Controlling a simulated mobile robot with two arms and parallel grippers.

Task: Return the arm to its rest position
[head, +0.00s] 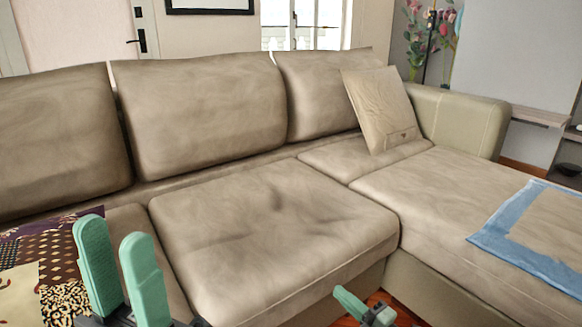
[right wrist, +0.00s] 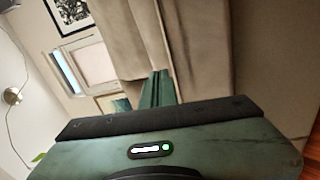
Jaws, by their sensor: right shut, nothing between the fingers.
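My left gripper (head: 115,245) stands at the lower left of the head view. Its two green fingers point up and are apart, with nothing between them. Most of both arms is out of view.
A large beige sofa (head: 275,235) fills the head view, with a loose cushion (head: 380,110) at its corner. A patterned throw (head: 45,265) lies at the left and a blue-edged cloth (head: 500,240) on the right section. Reddish floor (head: 403,316) shows at the bottom.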

